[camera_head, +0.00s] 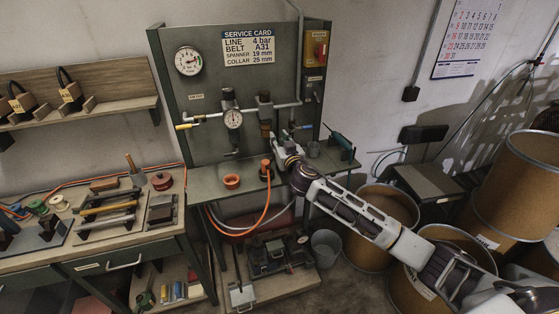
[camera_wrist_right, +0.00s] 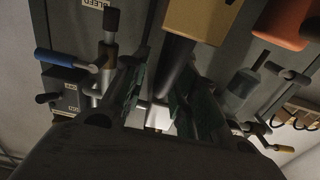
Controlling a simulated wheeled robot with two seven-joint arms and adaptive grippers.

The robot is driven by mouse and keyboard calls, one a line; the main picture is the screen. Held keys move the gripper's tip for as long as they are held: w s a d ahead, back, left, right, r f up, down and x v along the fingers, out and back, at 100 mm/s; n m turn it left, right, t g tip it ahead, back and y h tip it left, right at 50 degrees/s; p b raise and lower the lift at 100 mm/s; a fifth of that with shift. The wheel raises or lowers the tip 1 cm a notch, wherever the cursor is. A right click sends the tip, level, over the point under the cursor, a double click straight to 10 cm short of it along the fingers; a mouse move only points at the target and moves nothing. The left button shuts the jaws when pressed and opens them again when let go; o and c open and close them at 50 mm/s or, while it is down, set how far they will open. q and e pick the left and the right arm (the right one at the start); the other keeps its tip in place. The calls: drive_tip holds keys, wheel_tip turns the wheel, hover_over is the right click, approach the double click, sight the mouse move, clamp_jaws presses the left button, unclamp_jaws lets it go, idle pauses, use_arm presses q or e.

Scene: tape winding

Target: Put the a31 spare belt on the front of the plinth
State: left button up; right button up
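Two dark looped belts, (camera_head: 20,100) and (camera_head: 68,88), stand on the wooden shelf at upper left, each with a small yellow tag. The tag lettering is too small to tell which is A31. A low pale wooden plinth (camera_head: 299,286) lies on the floor under the bench, with a dark machine (camera_head: 272,256) on it. My right gripper (camera_head: 279,140) is at the pipework on the green panel, far from the belts. In the right wrist view its fingers (camera_wrist_right: 157,80) are apart, with a dark pipe beyond them and no belt between. My left gripper is not in view.
The service card (camera_head: 248,45) reads "BELT A31". A gauge and pipes are on the panel. The left bench (camera_head: 85,262) carries tools and spools. An orange hose (camera_head: 266,205) hangs before the middle bench. A bucket (camera_head: 325,245) and several drums stand to the right.

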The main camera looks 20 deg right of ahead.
clamp_jaws()
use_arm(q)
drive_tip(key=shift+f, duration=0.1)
use_arm(e)
drive_tip(key=shift+s+r, duration=0.1)
drive_tip(key=shift+r, duration=0.05)
drive_tip(key=shift+s+r, duration=0.1)
drive_tip(key=shift+r, duration=0.4)
wheel_tip(320, 180, up, 6)
drive_tip(key=shift+b, duration=0.35)
drive_tip(key=shift+s+f, duration=0.15)
drive_tip(key=shift+s, duration=1.15)
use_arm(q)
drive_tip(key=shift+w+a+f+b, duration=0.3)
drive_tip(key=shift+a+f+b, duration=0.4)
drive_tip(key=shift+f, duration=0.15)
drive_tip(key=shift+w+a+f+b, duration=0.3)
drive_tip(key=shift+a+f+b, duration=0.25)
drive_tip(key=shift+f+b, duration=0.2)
use_arm(e)
drive_tip(key=s, duration=1.7)
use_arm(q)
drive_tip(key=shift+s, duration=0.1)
